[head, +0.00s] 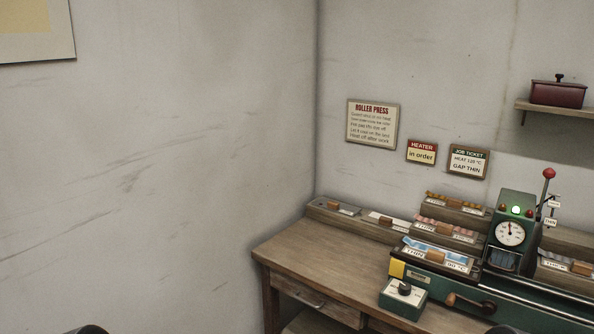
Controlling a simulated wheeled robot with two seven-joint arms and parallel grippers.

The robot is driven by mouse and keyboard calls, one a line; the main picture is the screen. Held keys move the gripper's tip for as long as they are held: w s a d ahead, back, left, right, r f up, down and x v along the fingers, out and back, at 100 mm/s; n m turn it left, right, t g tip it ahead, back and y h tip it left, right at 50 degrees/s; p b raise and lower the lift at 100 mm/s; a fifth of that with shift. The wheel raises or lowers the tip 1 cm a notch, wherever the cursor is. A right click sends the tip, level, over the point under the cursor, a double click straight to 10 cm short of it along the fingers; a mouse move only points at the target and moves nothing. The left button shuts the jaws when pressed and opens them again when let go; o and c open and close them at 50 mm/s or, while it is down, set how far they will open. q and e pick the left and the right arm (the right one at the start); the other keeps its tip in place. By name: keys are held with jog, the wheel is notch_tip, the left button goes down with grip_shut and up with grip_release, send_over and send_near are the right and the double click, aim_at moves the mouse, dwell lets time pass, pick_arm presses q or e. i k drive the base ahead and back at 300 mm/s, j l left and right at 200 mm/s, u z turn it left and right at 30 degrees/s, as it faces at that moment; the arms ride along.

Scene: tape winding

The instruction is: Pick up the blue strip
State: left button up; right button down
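The blue strip (420,246) lies in the front rack of the wooden desk, at the left end of the green roller press (512,232). A brown wooden block sits across its middle, and a white label reading THIN and 90 °C is on the rack's front. Neither of my grippers shows in the head view. Only dark rounded parts, probably of my own arms, show at the bottom edge.
Other racks with orange and reddish strips (450,230) step up behind it. A control box with a black knob (404,292) stands in front. The press has a dial, a lit green lamp and a red-knobbed lever (548,174). The desk's left top (330,255) is clear.

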aim_at(443, 253)
jog(key=z, duration=1.35)
jog(key=i+j, duration=0.7)
jog(key=j, duration=0.25)
jog(key=z, duration=1.15)
